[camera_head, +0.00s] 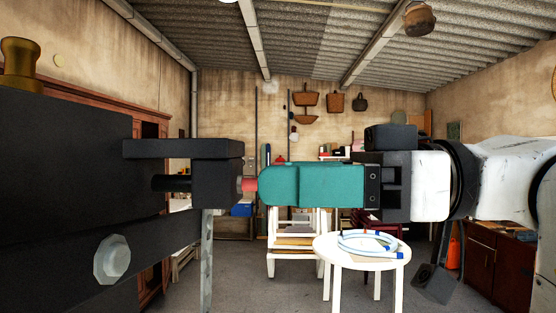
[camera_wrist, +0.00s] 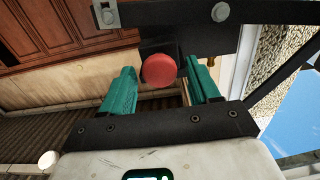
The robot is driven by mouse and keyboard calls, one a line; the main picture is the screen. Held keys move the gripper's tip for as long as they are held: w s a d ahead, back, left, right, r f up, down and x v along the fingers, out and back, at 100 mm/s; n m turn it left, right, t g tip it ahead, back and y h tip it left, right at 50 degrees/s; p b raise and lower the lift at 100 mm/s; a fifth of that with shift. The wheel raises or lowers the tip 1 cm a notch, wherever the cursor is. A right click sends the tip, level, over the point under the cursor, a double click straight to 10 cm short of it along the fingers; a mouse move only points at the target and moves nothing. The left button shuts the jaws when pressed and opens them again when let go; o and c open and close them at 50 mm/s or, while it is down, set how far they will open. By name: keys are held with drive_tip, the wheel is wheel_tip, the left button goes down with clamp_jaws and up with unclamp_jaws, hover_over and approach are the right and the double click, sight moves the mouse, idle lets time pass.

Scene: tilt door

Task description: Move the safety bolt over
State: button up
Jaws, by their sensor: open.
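The safety bolt shows in the head view as a red knob (camera_head: 249,184) at the right side of a black bracket (camera_head: 218,165). A dark rod (camera_head: 172,183), seemingly part of it, shows in the gap left of the bracket's block. My gripper (camera_head: 262,185), with teal fingers, comes from the right, its tips level with the knob and at its right edge. In the wrist view the round red knob (camera_wrist: 159,72) sits between the tips of my open gripper (camera_wrist: 158,66), with a gap on each side. The rod is hidden behind the knob there.
A large black panel (camera_head: 60,150) fills the left, with a brass knob (camera_head: 20,65) on top and a hex bolt head (camera_head: 112,259) below. A white round table (camera_head: 362,257) with a coiled hose (camera_head: 368,243) stands behind, below my gripper. Brown cabinets line the walls.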

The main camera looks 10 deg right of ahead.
drive_tip(key=shift+w+a, duration=0.15)
drive_tip(key=shift+a, duration=0.7)
clamp_jaws()
